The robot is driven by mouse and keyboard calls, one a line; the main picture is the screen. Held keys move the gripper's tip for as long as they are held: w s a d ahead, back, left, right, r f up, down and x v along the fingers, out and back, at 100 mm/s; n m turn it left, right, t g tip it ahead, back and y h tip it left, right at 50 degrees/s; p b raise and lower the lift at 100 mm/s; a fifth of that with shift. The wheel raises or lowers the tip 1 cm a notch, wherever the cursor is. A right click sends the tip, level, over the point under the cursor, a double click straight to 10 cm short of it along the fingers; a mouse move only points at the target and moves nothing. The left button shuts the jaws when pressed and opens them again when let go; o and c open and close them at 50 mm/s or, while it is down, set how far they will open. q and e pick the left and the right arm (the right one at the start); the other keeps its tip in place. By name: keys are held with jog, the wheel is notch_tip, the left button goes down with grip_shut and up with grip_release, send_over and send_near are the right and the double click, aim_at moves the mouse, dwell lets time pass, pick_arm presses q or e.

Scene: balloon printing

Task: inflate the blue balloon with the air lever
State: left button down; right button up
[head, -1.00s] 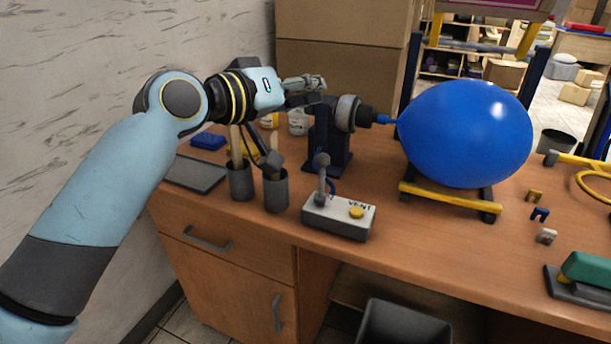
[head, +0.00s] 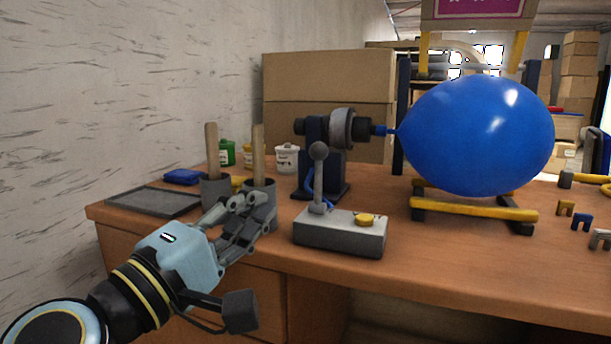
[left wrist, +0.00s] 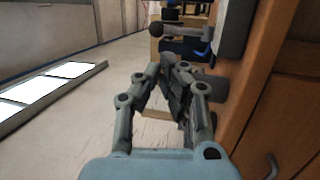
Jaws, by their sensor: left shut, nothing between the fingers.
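The large, round blue balloon (head: 478,135) is inflated. Its neck sits on the nozzle of the dark air stand (head: 324,160). A yellow-and-black cradle (head: 470,209) is under it. The air lever (head: 318,175), a grey rod with a ball knob, stands upright on the grey control box (head: 338,238), which has a yellow button (head: 365,219). My left gripper (head: 258,210) is shut and empty, in front of the cups and left of the box, apart from the lever in the picture. In the left wrist view the lever knob (left wrist: 157,30) shows beyond the closed fingers (left wrist: 172,66).
Two grey cups (head: 215,191) with wooden handles stand behind my left gripper. A dark tray (head: 153,202), a blue block (head: 184,177) and paint pots (head: 287,158) are farther back. Small clips (head: 581,222) lie at right. The desk's front edge is close to the box.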

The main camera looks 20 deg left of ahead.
aim_at(312, 153)
pick_arm(q)
jog(key=p+x, duration=0.2)
jog(key=x, duration=0.9)
jog(key=shift+w+d+r+p, duration=0.1)
jog(key=shift+w+r+p, duration=0.1)
jog(key=shift+p, duration=0.1)
jog(key=shift+w+d, duration=0.15)
jog(key=shift+w, duration=0.45)
pick_arm(e)
jog(key=shift+w+r, duration=0.25)
jog(key=shift+r, duration=0.55)
jog(key=shift+w+r, duration=0.25)
jog(key=shift+r, duration=0.55)
pick_arm(q)
jog(key=shift+r, duration=0.1)
pick_arm(e)
jog(key=shift+a+r, duration=0.1)
